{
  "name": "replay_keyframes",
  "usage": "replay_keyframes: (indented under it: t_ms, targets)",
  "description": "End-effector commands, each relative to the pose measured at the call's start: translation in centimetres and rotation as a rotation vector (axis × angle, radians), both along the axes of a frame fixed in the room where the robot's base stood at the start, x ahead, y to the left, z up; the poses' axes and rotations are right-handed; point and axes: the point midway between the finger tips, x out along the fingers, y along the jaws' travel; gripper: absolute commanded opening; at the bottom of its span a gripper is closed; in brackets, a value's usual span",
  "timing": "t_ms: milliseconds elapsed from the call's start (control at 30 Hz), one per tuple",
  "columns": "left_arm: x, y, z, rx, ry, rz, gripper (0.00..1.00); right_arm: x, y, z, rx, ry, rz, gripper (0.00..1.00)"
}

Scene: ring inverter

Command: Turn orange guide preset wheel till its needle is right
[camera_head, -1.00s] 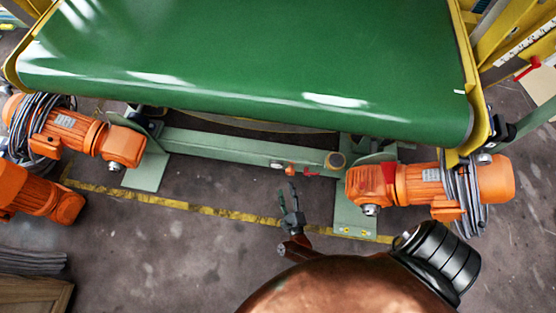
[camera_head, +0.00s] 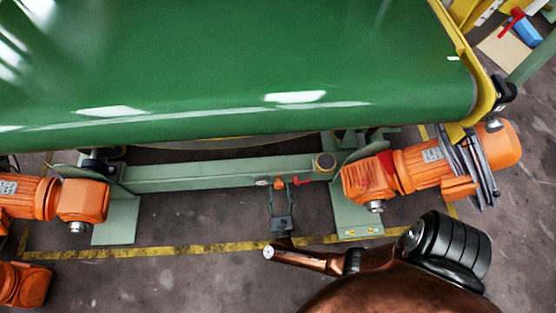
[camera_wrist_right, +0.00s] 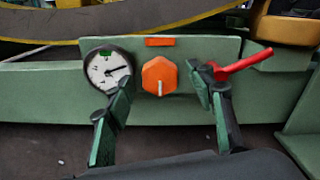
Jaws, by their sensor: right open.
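The orange guide preset wheel (camera_wrist_right: 160,76) is a six-sided knob with a pale line at its lower middle, on a green beam. It shows small in the head view (camera_head: 279,183). Left of it is a round white dial (camera_wrist_right: 104,64) with a black rim. Its dark needle points right and slightly up; a green mark sits at the dial's top. My right gripper (camera_wrist_right: 157,80) is open, its fingers either side of the wheel in the picture, the left one overlapping the dial's lower right. Contact cannot be told. In the head view the right gripper (camera_head: 279,194) points at the beam.
A red lever (camera_wrist_right: 243,62) lies right of the wheel, close to the right finger. An orange plate (camera_wrist_right: 160,41) is above the wheel. The green conveyor belt (camera_head: 230,70) overhangs the beam (camera_head: 190,174). An orange motor (camera_head: 420,171) stands at the right.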

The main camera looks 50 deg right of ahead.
Motion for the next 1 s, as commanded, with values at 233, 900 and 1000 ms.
replay_keyframes:
  t_ms: [233,900,1000]
  targets:
    - [-0.07,0.00,-0.06,-0.001,-0.008,-0.002,0.40,0.56,-0.60,0.01,0.000,0.001,0.001,0.50]
    - [-0.12,0.01,-0.11,-0.002,-0.006,-0.001,0.40,0.50,-0.56,-0.02,0.000,0.001,0.001,0.13]
    - [-0.12,0.00,-0.10,-0.002,-0.006,-0.001,0.40,0.48,-0.56,-0.02,0.000,0.002,0.001,0.08]
